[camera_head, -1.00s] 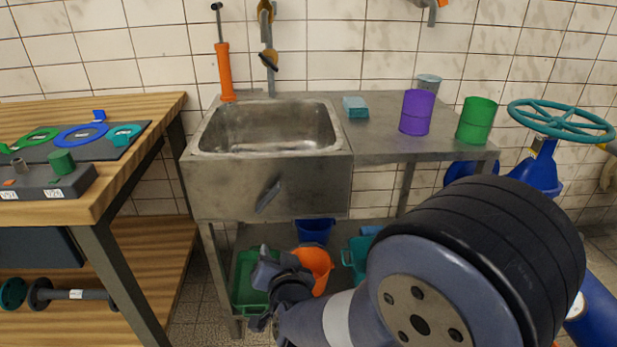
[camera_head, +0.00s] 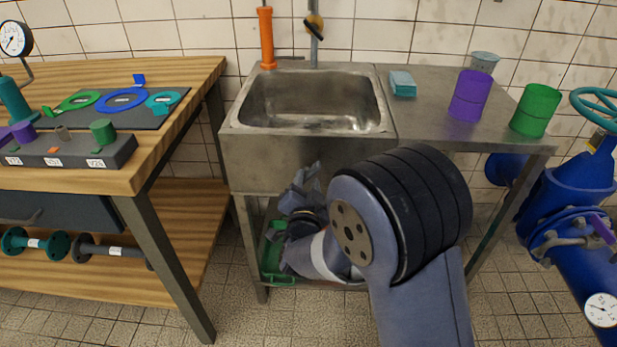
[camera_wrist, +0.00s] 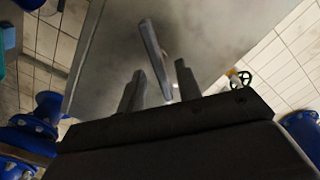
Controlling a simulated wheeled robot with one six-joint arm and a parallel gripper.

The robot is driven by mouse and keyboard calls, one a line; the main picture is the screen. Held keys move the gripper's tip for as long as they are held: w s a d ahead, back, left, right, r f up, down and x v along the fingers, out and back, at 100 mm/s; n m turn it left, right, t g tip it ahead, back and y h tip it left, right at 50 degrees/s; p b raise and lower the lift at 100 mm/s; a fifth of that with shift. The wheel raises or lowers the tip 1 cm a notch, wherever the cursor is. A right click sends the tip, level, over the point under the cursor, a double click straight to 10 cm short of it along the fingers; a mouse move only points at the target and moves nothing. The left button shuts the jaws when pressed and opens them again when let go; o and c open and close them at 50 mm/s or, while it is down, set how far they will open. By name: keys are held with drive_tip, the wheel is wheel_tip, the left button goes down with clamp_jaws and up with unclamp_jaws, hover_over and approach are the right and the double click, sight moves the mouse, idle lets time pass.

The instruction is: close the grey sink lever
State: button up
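The grey sink lever (camera_wrist: 154,52) is a flat slanted bar on the front of the metal sink (camera_head: 243,155). In the wrist view it stands between the two fingers of my gripper (camera_wrist: 159,68). The fingers are apart, one on each side of the lever, and a gap shows on both sides near the tips. In the head view my gripper (camera_head: 303,185) is just in front of the sink's front face, at its lower part. The lever is hard to tell from the fingers there.
A wooden workbench (camera_head: 185,75) stands to the left. A purple cup (camera_head: 470,95), a green cup (camera_head: 536,109) and a sponge (camera_head: 402,83) are on the counter right of the basin. Blue pipes (camera_head: 570,200) stand at the right. A green crate (camera_head: 279,279) is below the sink.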

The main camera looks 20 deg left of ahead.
sight(306, 175)
drive_tip(key=shift+x, duration=1.3)
drive_tip(key=shift+c, duration=0.4)
clamp_jaws()
